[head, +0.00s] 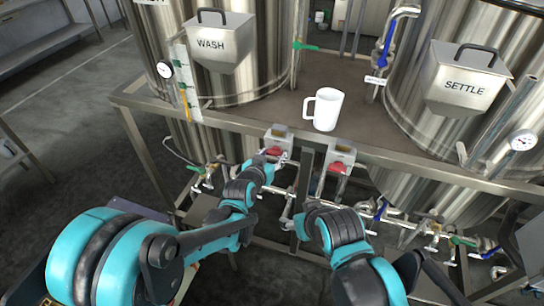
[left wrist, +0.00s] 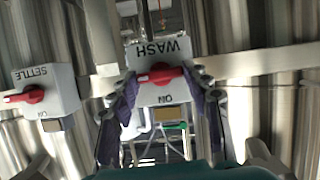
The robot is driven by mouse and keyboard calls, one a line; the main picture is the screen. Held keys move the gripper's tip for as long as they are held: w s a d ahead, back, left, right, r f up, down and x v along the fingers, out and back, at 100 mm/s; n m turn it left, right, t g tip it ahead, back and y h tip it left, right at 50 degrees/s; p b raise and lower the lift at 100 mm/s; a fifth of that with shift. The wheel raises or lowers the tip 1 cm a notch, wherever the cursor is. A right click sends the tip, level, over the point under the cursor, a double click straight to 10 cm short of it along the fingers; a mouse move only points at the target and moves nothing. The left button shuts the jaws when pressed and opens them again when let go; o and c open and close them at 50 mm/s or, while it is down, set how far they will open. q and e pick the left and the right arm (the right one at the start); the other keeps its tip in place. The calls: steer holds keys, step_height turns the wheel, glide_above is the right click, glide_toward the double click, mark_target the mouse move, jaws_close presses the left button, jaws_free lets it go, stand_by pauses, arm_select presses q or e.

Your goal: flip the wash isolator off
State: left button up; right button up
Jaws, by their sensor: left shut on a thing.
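The wash isolator (head: 279,140) is a grey box with a red handle on the front rail below the table edge. In the left wrist view, upside down, its box (left wrist: 163,95) reads WASH and ON, and its red handle (left wrist: 160,74) lies roughly horizontal, its end to the left in the picture. My left gripper (head: 277,159) is at the handle. In the wrist view the fingers (left wrist: 163,82) stand on both sides of the handle, shut on it. My right gripper (head: 293,224) is low, right of the left one, away from the isolator; its finger state is unclear.
The settle isolator (head: 341,153), a similar box with a red handle, is just to the right. A white mug (head: 325,109) stands on the table near its edge (head: 235,122). Two steel tanks stand behind. Pipes and valves run below.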

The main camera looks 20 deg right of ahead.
arm_select(q)
steer(key=shift+m, duration=0.3)
steer(key=o, duration=1.2)
steer(key=shift+c, duration=0.2)
steer(key=v, duration=1.2)
steer(key=shift+d+r, duration=0.1)
steer(key=s+a+n+g+y, duration=0.1)
steer(key=s+a+n+y, duration=0.1)
steer(key=s+a, duration=0.3)
steer(key=s+a+f+n+g+y, duration=0.1)
steer(key=s+a, duration=0.4)
steer(key=a, duration=0.9)
steer(key=s+a+f+n+g+y, duration=0.1)
steer(key=s+a+n+y, duration=0.3)
steer(key=a, duration=0.5)
steer(key=shift+s+a+f+g+y, duration=0.15)
steer(key=shift+s+a+g+y, duration=0.3)
steer(key=shift+s, duration=0.5)
